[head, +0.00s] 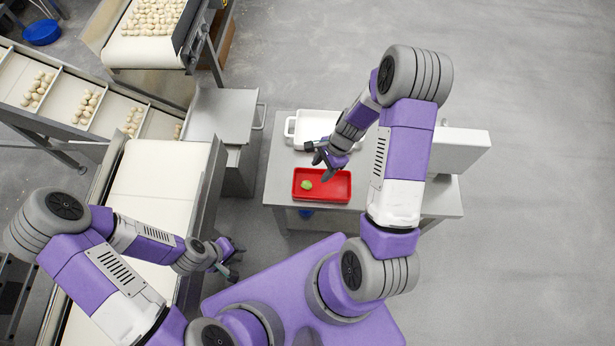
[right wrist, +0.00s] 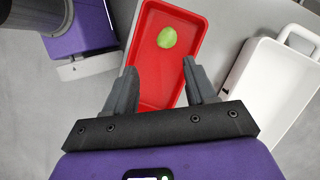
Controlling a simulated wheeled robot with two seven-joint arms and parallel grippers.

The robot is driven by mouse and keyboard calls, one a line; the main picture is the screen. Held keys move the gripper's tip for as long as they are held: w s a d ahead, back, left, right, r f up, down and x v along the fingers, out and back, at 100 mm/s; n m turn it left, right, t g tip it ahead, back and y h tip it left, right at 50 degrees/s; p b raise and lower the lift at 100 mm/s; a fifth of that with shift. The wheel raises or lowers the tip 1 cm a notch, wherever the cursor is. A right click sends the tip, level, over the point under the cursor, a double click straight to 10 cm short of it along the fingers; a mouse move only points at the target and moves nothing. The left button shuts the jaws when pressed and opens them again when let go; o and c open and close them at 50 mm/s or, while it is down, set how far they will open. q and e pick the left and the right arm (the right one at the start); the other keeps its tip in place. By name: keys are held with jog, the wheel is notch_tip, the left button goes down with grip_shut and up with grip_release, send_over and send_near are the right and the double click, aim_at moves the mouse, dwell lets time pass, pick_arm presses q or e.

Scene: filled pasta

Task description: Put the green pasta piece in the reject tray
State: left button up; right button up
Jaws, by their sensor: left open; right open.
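The green pasta piece (head: 306,185) lies inside the red tray (head: 337,196), toward its left end in the head view. In the right wrist view the green piece (right wrist: 167,37) rests on the floor of the red tray (right wrist: 150,90), toward the far end. My right gripper (head: 322,168) is open and empty above the tray, with its fingers (right wrist: 157,80) apart from the piece. My left gripper (head: 235,259) is open and empty beside the conveyor, away from the tray.
A white tray with handles (head: 291,128) stands behind the red tray on the metal table (head: 280,180); it also shows in the right wrist view (right wrist: 270,85). A white box (head: 460,150) stands at the table's right. A white conveyor (head: 150,185) runs on the left. Pale pasta pieces fill other belts.

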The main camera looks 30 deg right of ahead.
jog(key=s+a+f+n, duration=0.3)
jog(key=s+a+n, duration=0.2)
jog(key=a+n, duration=0.3)
jog(key=s+a+f+n, duration=0.4)
jog(key=s+a+n, duration=0.1)
jog(key=a+n, duration=0.2)
jog(key=shift+a+f+n, duration=0.15)
jog(key=shift+a+n, duration=0.25)
